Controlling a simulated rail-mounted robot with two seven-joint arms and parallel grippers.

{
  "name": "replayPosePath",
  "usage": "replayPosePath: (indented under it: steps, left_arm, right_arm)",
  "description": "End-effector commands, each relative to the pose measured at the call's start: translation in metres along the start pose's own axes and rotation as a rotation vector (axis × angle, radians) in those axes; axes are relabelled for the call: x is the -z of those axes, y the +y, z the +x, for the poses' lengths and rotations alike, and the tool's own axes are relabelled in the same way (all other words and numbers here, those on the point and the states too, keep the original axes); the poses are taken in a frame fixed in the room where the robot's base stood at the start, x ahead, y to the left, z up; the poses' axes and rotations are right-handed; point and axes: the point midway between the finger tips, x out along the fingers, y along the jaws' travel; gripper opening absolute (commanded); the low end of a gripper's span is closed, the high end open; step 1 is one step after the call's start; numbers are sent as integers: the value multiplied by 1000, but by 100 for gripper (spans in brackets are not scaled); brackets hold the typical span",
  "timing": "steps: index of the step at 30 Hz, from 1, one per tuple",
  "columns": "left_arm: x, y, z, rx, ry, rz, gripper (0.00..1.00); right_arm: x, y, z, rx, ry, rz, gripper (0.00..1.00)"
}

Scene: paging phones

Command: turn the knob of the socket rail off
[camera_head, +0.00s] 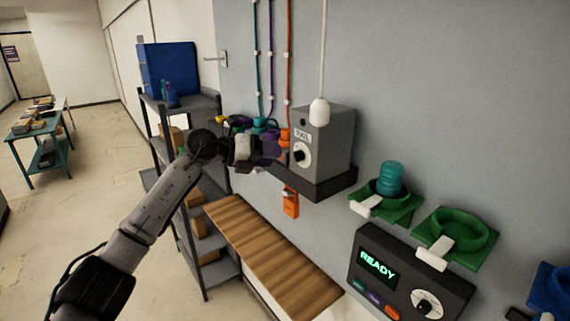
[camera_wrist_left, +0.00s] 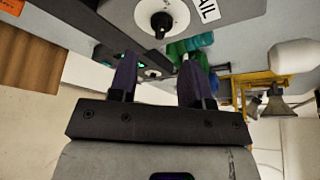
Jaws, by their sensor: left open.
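The socket rail's grey box (camera_head: 325,140) sits on a dark wall shelf in the head view. Its front carries a white label, and below it a round white knob (camera_head: 301,155) with a black centre. My left gripper (camera_head: 272,148) is just left of the box front, open and empty. In the left wrist view the knob (camera_wrist_left: 161,20) shows beyond and above the fingertips, beside a label ending in "AIL" (camera_wrist_left: 207,9). The two purple-grey fingers (camera_wrist_left: 158,62) are apart and I see no contact with the knob. My right gripper is out of view.
A dark panel (camera_head: 375,238) reading READY, with its own knob (camera_head: 427,304), is lower right. Green wall holders (camera_head: 455,238) are beside it, one with a teal cup (camera_head: 390,180). A wooden bench (camera_head: 265,250) is below; a shelf rack (camera_head: 205,245) stands left. Coloured cables hang behind my gripper.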

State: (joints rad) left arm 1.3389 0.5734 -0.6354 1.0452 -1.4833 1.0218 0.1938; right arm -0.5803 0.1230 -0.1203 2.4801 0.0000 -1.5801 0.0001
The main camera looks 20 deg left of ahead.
Motion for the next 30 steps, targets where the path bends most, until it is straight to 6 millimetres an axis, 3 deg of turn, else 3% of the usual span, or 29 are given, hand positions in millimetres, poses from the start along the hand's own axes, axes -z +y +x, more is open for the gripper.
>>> replayPosePath:
  steps: [6,12,18,30]
  left_arm:
    - [1,2,-40,0,-3,2,44]
    - [1,1,-64,0,-1,0,44]
    - [0,0,-74,0,0,-1,44]
    - [0,0,-75,0,0,-1,44]
  right_arm:
    - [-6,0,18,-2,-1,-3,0]
    - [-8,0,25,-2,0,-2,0]
    - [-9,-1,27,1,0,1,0]
    - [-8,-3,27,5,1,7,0]
